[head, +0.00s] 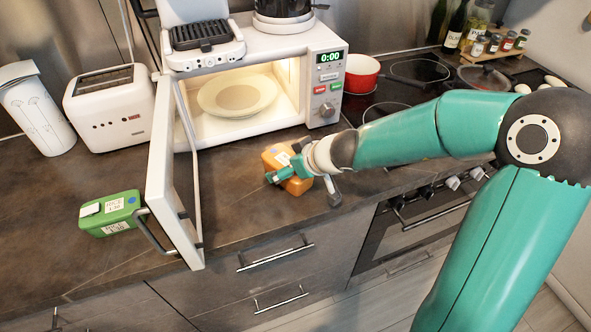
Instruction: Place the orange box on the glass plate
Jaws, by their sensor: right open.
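The orange box (276,158) sits on the dark counter in front of the microwave. My right gripper (302,185) is at the box, with one finger in front of its near left side and the other to its right. The gripper is open, and part of the box is hidden behind it. The glass plate (216,98) is a round pale plate inside the lit microwave (285,45). The plate looks empty. The microwave door (162,170) stands open toward the front. My left gripper is not in view.
A green box (110,215) lies on the counter left of the open door. A toaster (110,105) and a white container (38,110) stand at the back left. A grill (203,40) rests on top of the microwave. A red pot (360,74) is on the stove.

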